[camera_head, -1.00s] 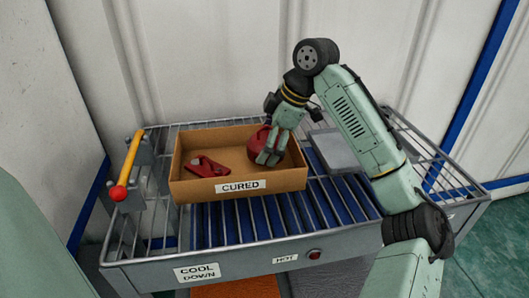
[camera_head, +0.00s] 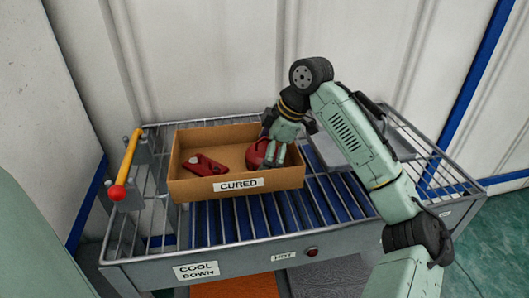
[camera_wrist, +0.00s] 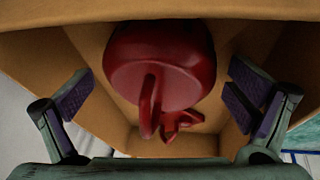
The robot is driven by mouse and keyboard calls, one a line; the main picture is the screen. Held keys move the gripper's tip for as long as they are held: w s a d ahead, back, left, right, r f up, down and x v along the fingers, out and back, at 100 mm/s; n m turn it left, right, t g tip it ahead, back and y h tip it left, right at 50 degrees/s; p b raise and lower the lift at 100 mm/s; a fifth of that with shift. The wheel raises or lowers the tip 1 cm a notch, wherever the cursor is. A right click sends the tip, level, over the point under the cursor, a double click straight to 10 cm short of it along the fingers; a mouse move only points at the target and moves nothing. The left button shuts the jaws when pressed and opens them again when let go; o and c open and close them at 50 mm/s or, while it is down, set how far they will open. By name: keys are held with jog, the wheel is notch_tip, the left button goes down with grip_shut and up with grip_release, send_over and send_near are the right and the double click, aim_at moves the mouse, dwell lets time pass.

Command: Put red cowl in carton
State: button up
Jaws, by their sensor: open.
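The red cowl (camera_head: 257,153), a round dark-red shell, is inside the right end of the cardboard carton (camera_head: 238,197) labelled CURED. The wrist view shows the cowl (camera_wrist: 158,50) large, with a loop-like red part standing out from its near face. My gripper (camera_head: 277,160) is down at the carton's right end, partly in front of the cowl. In the wrist view its two fingers stand wide apart, one on each side of the cowl, with gaps to it. My gripper is open and empty. The cowl's underside is hidden.
Another red part (camera_head: 205,164) lies in the carton's left half and also shows in the wrist view (camera_wrist: 180,122). The carton stands on a roller rack (camera_head: 240,219). A yellow lever (camera_head: 133,153) with a red knob stands at left. A grey tray (camera_head: 335,151) lies right of the carton.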

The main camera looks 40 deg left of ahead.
jog(key=b+v, duration=0.1)
jog(key=v, duration=1.1)
jog(key=shift+b, duration=0.4)
jog(key=shift+d+r, duration=0.1)
